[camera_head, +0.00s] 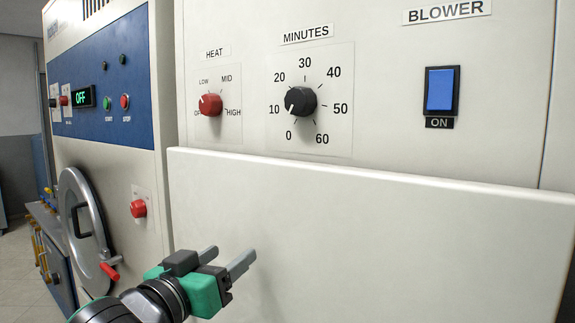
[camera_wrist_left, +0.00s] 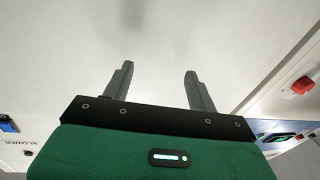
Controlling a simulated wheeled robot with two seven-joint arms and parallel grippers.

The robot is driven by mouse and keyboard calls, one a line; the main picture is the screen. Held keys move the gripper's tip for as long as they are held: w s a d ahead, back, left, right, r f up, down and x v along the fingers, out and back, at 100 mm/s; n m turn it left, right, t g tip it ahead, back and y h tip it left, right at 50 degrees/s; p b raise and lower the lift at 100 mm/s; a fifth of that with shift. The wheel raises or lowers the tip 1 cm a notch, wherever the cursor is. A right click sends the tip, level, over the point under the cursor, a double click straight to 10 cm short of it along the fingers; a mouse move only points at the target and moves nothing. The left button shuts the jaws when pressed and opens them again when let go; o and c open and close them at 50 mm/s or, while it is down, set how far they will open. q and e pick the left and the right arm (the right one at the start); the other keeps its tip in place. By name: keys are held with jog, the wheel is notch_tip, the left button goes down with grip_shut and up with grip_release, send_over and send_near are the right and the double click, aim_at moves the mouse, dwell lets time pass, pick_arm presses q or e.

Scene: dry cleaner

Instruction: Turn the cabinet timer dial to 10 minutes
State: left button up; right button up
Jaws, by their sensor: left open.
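The black timer dial (camera_head: 300,102) sits on the cabinet's upper panel under a MINUTES label, with marks from 0 to 60 around it. Its white pointer mark is on the lower left of the knob, facing close to the 10; I cannot tell whether it is exactly on that mark. My left gripper (camera_head: 229,255) is below and left of the dial, in front of the cabinet's lower panel, and touches no knob. In the left wrist view its two fingers (camera_wrist_left: 159,72) are spread with nothing between them. My right gripper is out of view.
A red HEAT knob (camera_head: 210,104) is left of the dial, and a blue BLOWER switch (camera_head: 440,90) is to the right. The lower panel's top edge (camera_head: 370,171) juts out beneath the dial. A machine with a round metal door (camera_head: 82,225) and red knob (camera_head: 138,208) stands left.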

pick_arm(q)
jog(key=s+d+r+m+t+h, duration=0.1)
jog(key=s+r+h, duration=0.1)
jog(key=s+r, duration=0.35)
jog(key=s+d+r+m+t+h, duration=0.1)
jog(key=s+r+m+h, duration=0.1)
jog(key=r, duration=0.6)
jog(key=h+p, duration=0.1)
jog(key=p, duration=1.2)
send_near(295, 107)
jog(key=shift+m+g+h, duration=0.3)
jog(key=shift+m+h, duration=0.1)
jog(key=shift+m, duration=0.1)
jog(key=p+x, duration=0.2)
jog(key=x, duration=0.7)
jog(key=shift+w+a, duration=0.1)
jog(key=shift+a, duration=0.15)
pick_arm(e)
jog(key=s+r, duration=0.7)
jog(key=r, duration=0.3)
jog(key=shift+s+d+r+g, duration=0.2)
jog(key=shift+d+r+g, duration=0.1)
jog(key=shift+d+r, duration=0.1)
pick_arm(q)
jog(key=c, duration=1)
